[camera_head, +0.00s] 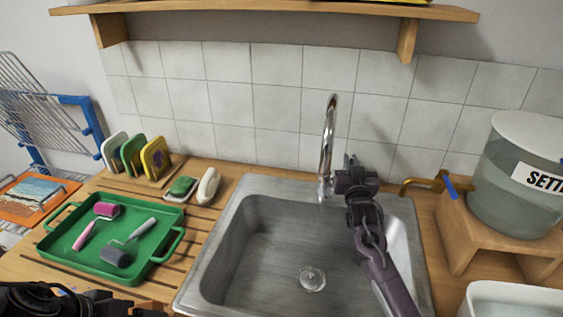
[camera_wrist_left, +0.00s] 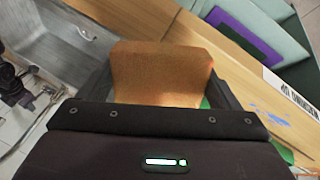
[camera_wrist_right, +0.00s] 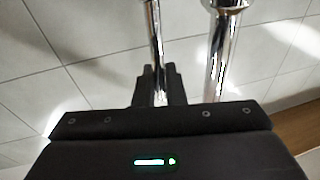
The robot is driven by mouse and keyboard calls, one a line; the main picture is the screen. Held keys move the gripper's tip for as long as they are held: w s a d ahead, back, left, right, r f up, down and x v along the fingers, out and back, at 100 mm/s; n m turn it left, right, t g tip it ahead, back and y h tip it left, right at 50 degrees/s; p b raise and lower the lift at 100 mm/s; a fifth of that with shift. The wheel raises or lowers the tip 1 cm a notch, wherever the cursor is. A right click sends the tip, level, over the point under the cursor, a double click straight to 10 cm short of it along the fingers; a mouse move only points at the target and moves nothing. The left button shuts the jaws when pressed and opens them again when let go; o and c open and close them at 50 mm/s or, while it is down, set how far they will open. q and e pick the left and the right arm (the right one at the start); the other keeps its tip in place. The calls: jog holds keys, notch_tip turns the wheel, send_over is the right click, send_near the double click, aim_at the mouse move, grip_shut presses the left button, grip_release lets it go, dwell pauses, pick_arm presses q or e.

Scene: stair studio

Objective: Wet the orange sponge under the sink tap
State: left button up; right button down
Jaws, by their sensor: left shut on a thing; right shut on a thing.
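The orange sponge (camera_wrist_left: 160,75) is between the fingers of my left gripper (camera_wrist_left: 165,90), which is shut on it. In the head view, my left gripper (camera_head: 110,303) is at the bottom left edge, over the counter left of the sink. The chrome tap (camera_head: 330,135) arches over the steel sink (camera_head: 240,235), with no water seen running. My right gripper (camera_head: 348,172) is beside the tap on its right. In the right wrist view, its fingers (camera_wrist_right: 160,85) are shut on a thin chrome rod, seemingly the tap lever (camera_wrist_right: 155,35), beside a thicker chrome pipe (camera_wrist_right: 220,50).
A green tray (camera_head: 125,235) with two small rollers lies left of the sink. A green scrubber (camera_head: 182,186) and a pale brush (camera_head: 208,186) are behind it. A settling tank (camera_head: 520,180) on a wooden stand (camera_head: 485,225) is at right. A shelf (camera_head: 270,12) hangs above.

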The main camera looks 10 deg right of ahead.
jog(key=c, duration=1.6)
grip_release()
jog(key=shift+s, duration=0.1)
pick_arm(q)
jog(key=shift+f, duration=0.1)
jog(key=shift+f+b, duration=0.85)
pick_arm(e)
jog(key=v, duration=1.2)
jog(key=shift+a, duration=0.1)
